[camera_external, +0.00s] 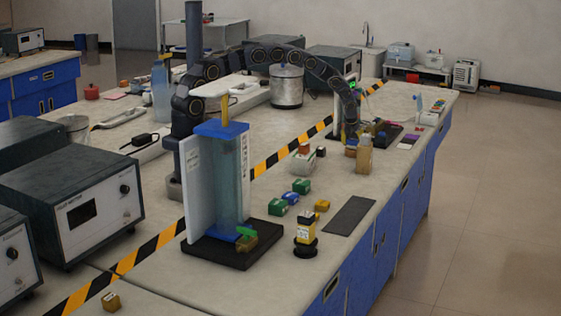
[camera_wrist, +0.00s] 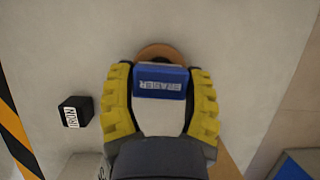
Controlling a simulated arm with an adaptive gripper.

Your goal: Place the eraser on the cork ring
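A blue block with a white label (camera_wrist: 160,82), which I take to be the eraser, sits between the yellow fingers of my gripper (camera_wrist: 160,88) in the wrist view. The fingers bear on its two sides. A round brown ring with a dark centre, apparently the cork ring (camera_wrist: 150,50), lies just beyond the block, which hides its near part. I cannot tell whether block and ring touch. In the external view my arm arches over the bench to the far right part, where the gripper end is small and crowded by other things.
A black cube marked IRON (camera_wrist: 76,111) lies left of my gripper. An amber bottle (camera_external: 364,156) stands close by in the external view. Green boxes (camera_external: 301,186) and a dark mat (camera_external: 350,215) lie nearer. Striped tape (camera_wrist: 14,130) runs left; the bench edge is right.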

